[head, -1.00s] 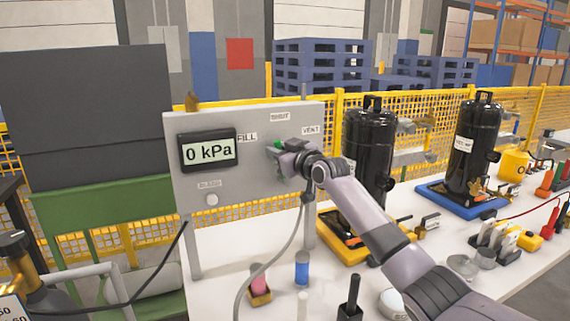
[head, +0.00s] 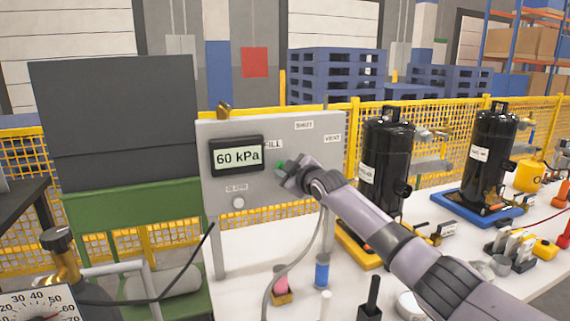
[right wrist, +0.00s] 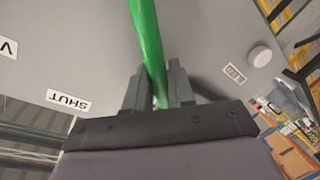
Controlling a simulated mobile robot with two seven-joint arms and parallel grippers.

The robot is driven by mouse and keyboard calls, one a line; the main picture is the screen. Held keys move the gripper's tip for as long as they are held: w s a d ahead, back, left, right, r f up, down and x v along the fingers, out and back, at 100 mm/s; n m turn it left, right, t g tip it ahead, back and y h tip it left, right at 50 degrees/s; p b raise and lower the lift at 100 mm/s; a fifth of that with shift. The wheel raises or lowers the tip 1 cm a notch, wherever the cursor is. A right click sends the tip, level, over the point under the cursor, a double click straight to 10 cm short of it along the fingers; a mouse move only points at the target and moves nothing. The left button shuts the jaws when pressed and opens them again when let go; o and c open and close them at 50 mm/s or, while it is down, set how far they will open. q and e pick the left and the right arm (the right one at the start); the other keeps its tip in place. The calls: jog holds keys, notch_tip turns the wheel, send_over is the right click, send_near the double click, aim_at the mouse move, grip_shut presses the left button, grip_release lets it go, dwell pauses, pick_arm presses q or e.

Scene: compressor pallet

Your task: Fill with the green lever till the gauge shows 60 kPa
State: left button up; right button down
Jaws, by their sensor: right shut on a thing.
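The grey panel (head: 222,190) stands on the white bench. Its gauge (head: 237,156) reads 60 kPa. My right gripper (head: 284,172) is at the panel, just right of the gauge and below the partly covered FILL label (head: 273,144). In the right wrist view its two fingers (right wrist: 160,88) are shut on the green lever (right wrist: 147,40), which runs up between them. In the head view only a small green bit of the lever (head: 279,166) shows; the gripper hides the rest. My left gripper is not in view.
SHUT (head: 304,125) and VENT (head: 333,138) labels are on the panel, with a white knob (head: 238,203) below the gauge. Black cylinders (head: 386,165) stand to the right. A hose (head: 297,262) hangs below my right gripper.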

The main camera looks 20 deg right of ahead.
jog(key=shift+a+f, duration=0.2)
jog(key=shift+n, duration=0.3)
jog(key=c, duration=1.1)
grip_release()
jog(key=shift+s, duration=0.15)
jog(key=s+r, duration=0.1)
jog(key=s, duration=0.5)
jog(key=shift+s+d, duration=0.25)
jog(key=shift+s, duration=0.1)
